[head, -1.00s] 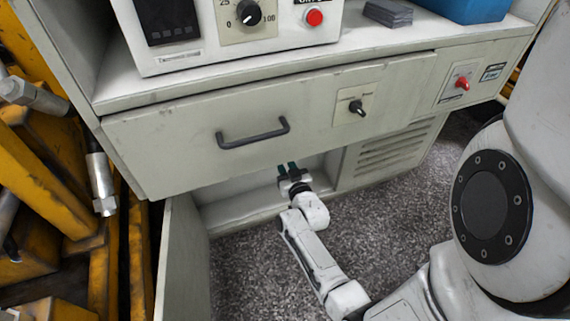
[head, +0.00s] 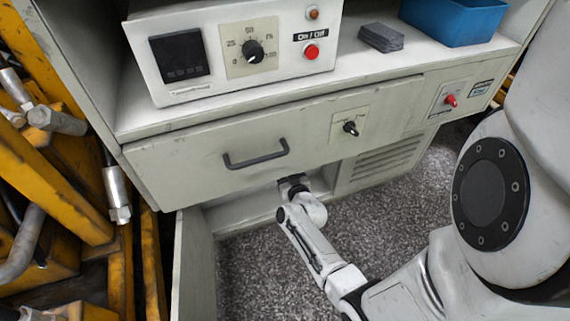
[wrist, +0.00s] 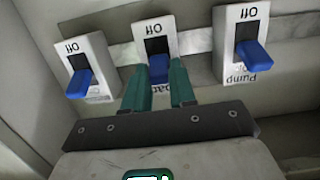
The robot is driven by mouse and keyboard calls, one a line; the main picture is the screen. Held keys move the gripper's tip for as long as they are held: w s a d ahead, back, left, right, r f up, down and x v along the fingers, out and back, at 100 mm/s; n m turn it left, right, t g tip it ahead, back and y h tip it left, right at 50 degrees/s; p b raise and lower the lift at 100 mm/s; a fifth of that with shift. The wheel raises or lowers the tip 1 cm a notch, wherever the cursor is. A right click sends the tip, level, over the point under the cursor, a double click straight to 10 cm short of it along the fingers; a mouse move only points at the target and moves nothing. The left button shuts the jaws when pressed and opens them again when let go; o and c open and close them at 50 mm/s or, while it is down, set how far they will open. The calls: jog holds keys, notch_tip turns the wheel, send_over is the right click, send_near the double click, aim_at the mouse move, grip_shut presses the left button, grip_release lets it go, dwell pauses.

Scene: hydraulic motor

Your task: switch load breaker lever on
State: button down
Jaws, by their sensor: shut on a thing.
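In the wrist view, three white breakers with blue levers sit in a row on the cabinet wall, their labels upside down. The middle breaker (wrist: 153,38) has a partly covered label ending like "oad". Its blue load breaker lever (wrist: 159,69) sits between the teal fingers of my gripper (wrist: 160,75), which is shut on it. Each breaker's upper label appears to read "Off". The right breaker, labelled "Pump", has a blue lever (wrist: 254,54); the left one also has a blue lever (wrist: 78,84). In the head view, my gripper reaches under the drawer front and its fingertips are hidden.
The drawer front (head: 200,172) with a dark handle (head: 256,154) overhangs the open lower compartment. An open cabinet door (head: 195,265) stands left of my arm. Yellow machinery (head: 50,180) is at the far left. The grey floor (head: 255,275) around my forearm is clear.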

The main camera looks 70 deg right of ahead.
jog(key=r+p, duration=0.1)
jog(key=p, duration=0.2)
jog(key=shift+w+y, duration=0.15)
jog(key=shift+y, duration=0.25)
jog(key=shift+f+g+p, duration=0.25)
jog(key=shift+g+p, duration=0.05)
jog(key=shift+p, duration=0.4)
jog(key=c, duration=0.9)
grip_release()
jog(key=p+v, duration=0.2)
jog(key=v, duration=0.9)
jog(key=shift+d, duration=0.15)
